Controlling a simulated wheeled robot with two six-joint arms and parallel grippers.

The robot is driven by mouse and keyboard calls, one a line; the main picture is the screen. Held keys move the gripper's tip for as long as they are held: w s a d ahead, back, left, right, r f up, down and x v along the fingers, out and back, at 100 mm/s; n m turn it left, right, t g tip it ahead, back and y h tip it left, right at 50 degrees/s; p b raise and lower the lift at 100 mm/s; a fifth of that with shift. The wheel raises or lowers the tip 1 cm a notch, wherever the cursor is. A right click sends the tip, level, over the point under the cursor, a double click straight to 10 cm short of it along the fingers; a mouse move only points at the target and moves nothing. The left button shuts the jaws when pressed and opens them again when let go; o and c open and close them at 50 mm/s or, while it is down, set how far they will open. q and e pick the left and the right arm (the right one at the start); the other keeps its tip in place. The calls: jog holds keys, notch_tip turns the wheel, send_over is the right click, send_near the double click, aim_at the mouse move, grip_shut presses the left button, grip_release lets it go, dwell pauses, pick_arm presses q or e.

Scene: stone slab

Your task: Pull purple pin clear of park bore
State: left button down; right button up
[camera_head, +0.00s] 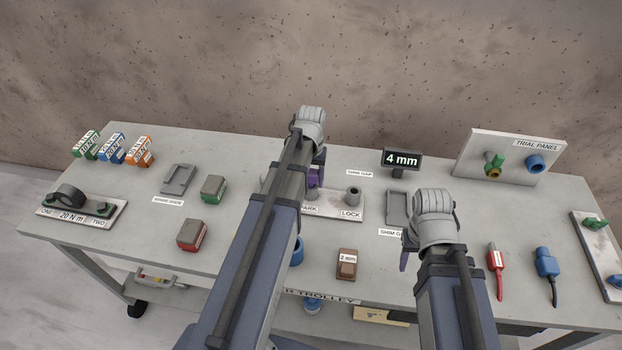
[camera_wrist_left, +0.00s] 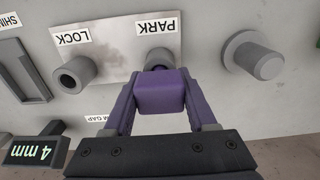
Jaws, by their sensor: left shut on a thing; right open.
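The purple pin (camera_wrist_left: 160,92) shows its block-shaped head between the fingers of my left gripper (camera_wrist_left: 163,100) in the left wrist view; the gripper is shut on it. The park bore (camera_wrist_left: 158,58) is a grey collar directly behind the head, under the PARK label. The head hides most of the bore, so I cannot tell how much of the pin is inside it. In the head view my left gripper (camera_head: 317,172) is over the PARK end of the plate, largely hidden by my arm. My right gripper (camera_head: 405,262) is open, low over the table, right of the plate.
The lock bore (camera_head: 352,194) stands on the same plate (camera_head: 375,208). A grey peg (camera_wrist_left: 252,55) is beside the park bore in the left wrist view. A grey shim holder (camera_head: 397,208), a 4 mm display (camera_head: 401,159) and a brown 2 mm block (camera_head: 347,264) are nearby.

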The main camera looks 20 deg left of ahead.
aim_at(311, 171)
pick_arm(q)
jog(key=shift+r+p, duration=1.6)
jog(key=shift+r, duration=0.2)
notch_tip(311, 171, up, 6)
jog(key=p, duration=0.6)
jog(key=shift+f, duration=0.15)
notch_tip(311, 171, down, 4)
jog(key=b, duration=0.4)
jog(key=shift+f+b, duration=0.2)
jog(key=shift+b, duration=0.15)
jog(key=shift+r, duration=0.15)
